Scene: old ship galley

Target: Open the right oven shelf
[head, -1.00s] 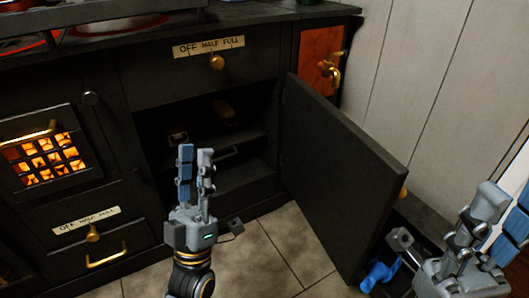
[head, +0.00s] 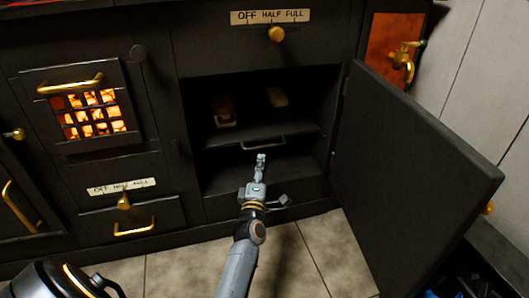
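The right oven compartment stands open, its black door (head: 415,165) swung out to the right. Inside is a dark shelf (head: 228,138) with a thin metal handle (head: 264,143) along its front edge. The shelf sits inside the compartment. My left gripper (head: 261,160) is in front of the opening, just below the handle in the picture. Its fingers overlap in this view, so their gap is hidden, and I cannot tell whether they touch the handle. My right gripper is out of view.
Two small items, perhaps loaves, sit on the shelf: one at left (head: 224,110), one at right (head: 277,97). A glowing grate door (head: 95,114) is left. A brass dial knob (head: 276,34) is above. Tiled floor (head: 325,250) is clear in front.

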